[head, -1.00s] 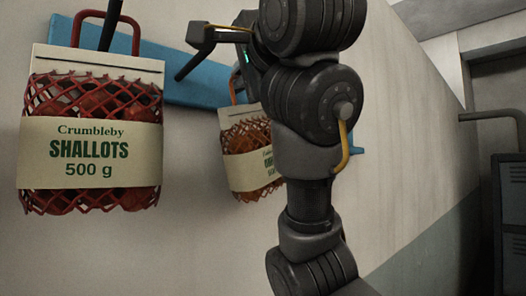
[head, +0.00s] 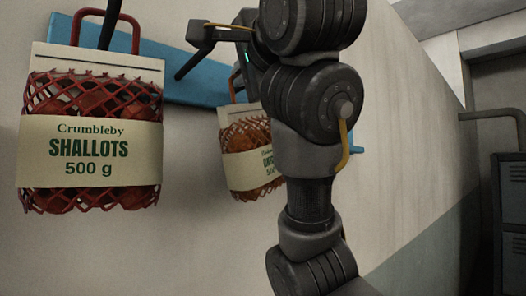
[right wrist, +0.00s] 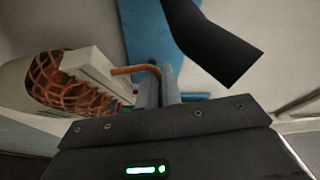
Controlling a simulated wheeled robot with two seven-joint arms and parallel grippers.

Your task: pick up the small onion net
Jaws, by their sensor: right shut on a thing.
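The small onion net (head: 250,153) hangs at the blue rail, partly hidden behind my right arm in the head view. It has orange-red mesh, a pale top card and a pale label band whose print is partly covered. It also shows in the right wrist view (right wrist: 57,77), on its side at the left, with its orange handle (right wrist: 133,70) reaching to my fingers. My right gripper (right wrist: 158,88) is shut on that handle. In the head view its fingertips are hard to make out beside the arm. My left gripper is not in view.
A larger-looking net labelled Shallots 500 g (head: 90,150) hangs at the left by a red handle on a dark peg. The blue rail (head: 160,62) runs along the pale wall. Another dark peg (right wrist: 210,40) is close beside my right fingers. A dark locker (head: 510,210) stands far right.

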